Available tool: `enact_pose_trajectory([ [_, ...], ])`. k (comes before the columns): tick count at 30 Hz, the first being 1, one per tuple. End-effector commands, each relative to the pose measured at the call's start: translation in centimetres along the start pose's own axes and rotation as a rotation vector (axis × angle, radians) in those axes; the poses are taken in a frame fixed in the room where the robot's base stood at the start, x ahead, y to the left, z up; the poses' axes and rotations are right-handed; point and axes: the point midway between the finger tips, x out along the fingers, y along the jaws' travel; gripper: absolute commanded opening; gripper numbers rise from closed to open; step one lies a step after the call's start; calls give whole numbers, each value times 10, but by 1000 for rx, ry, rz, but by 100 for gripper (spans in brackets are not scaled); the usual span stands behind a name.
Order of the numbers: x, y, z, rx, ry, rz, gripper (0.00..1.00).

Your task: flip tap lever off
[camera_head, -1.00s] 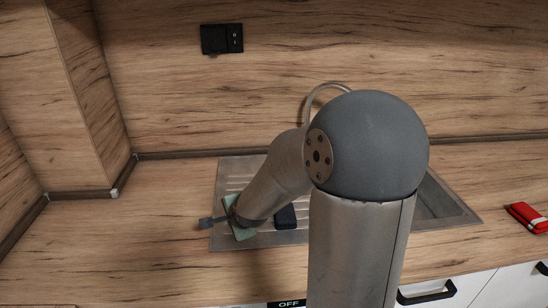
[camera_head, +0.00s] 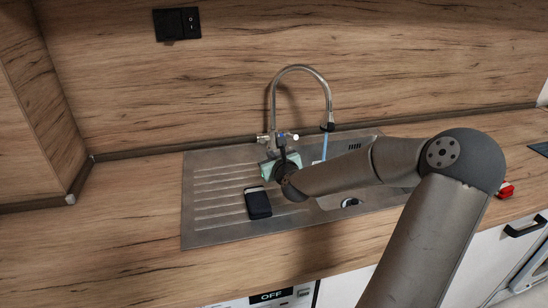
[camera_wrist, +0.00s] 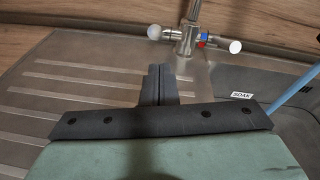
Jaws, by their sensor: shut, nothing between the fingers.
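The tap (camera_head: 329,95) is a tall metal gooseneck at the back of the steel sink (camera_head: 215,215). Its body has a pale round-ended handle on each side, the left handle (camera_wrist: 155,32) and the right handle (camera_wrist: 234,46), with blue and red marks between them. A blue stream (camera_head: 325,147) hangs below the spout; it also shows at the right of the wrist view (camera_wrist: 293,92). My gripper (camera_wrist: 158,70) is shut and empty, in front of and below the tap body, apart from it in the wrist view. In the head view my gripper (camera_head: 277,160) partly covers the tap's base.
A dark phone-like block (camera_head: 258,203) lies on the ribbed drainboard. A black switch plate (camera_head: 177,24) is on the wooden wall. A SOAK label (camera_wrist: 242,96) is near the basin. The left counter is clear.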

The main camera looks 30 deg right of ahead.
Motion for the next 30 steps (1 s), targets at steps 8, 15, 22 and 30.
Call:
enact_pose_trajectory([
  [8, 52, 2, 1, -2, 0, 3, 0],
  [15, 75, 1, 0, -4, 2, 2, 0],
  [22, 77, 1, -1, -5, 2, 1, 0],
  [30, 76, -4, 1, -4, 11, -3, 0],
])
